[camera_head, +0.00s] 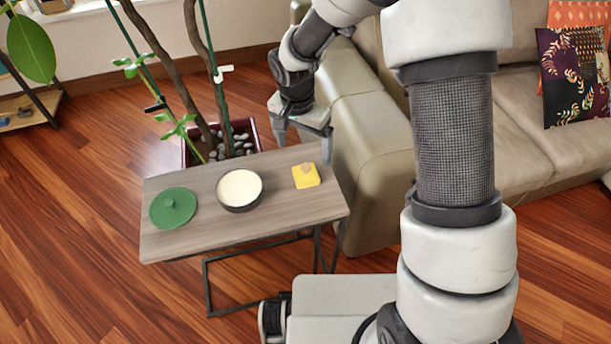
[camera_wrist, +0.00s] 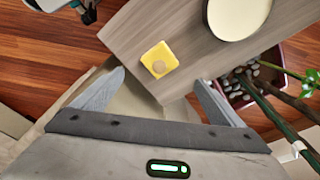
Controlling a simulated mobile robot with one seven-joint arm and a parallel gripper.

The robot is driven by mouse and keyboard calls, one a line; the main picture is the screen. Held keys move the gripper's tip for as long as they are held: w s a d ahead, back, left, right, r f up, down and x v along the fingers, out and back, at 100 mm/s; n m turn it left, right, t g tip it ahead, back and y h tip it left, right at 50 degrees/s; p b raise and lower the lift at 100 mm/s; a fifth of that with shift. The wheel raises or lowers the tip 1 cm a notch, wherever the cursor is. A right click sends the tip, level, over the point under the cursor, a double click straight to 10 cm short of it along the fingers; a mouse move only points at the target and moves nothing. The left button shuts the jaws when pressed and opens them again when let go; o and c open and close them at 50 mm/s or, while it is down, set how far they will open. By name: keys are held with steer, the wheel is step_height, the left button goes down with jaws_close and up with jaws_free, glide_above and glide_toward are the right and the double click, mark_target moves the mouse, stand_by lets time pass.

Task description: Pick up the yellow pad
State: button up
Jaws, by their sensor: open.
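The yellow pad (camera_head: 306,176) lies flat near the right end of a small wooden side table (camera_head: 275,226). It has a small tan round thing on its top. In the wrist view the yellow pad (camera_wrist: 159,60) shows ahead of my fingertips, between their lines. My gripper (camera_head: 303,142) is open and empty, above and beyond the table's far right edge, apart from the pad. The wrist view shows the two fingers of my gripper (camera_wrist: 158,80) spread wide. Nothing hides the pad.
A dark bowl with a cream top (camera_head: 240,189) stands left of the pad, and a green lid-like disc (camera_head: 173,208) lies farther left. A potted plant with pebbles (camera_head: 232,145) is behind the table. A beige sofa (camera_head: 375,150) stands close on the right.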

mark_target(305, 166)
steer(key=f, duration=0.3)
steer(key=f+b, duration=0.1)
steer(key=f, duration=0.2)
steer(key=w+f+b, duration=0.1)
steer(key=f, duration=0.2)
steer(key=shift+d+f, duration=0.3)
steer(key=shift+f, duration=0.1)
steer(key=c, duration=1)
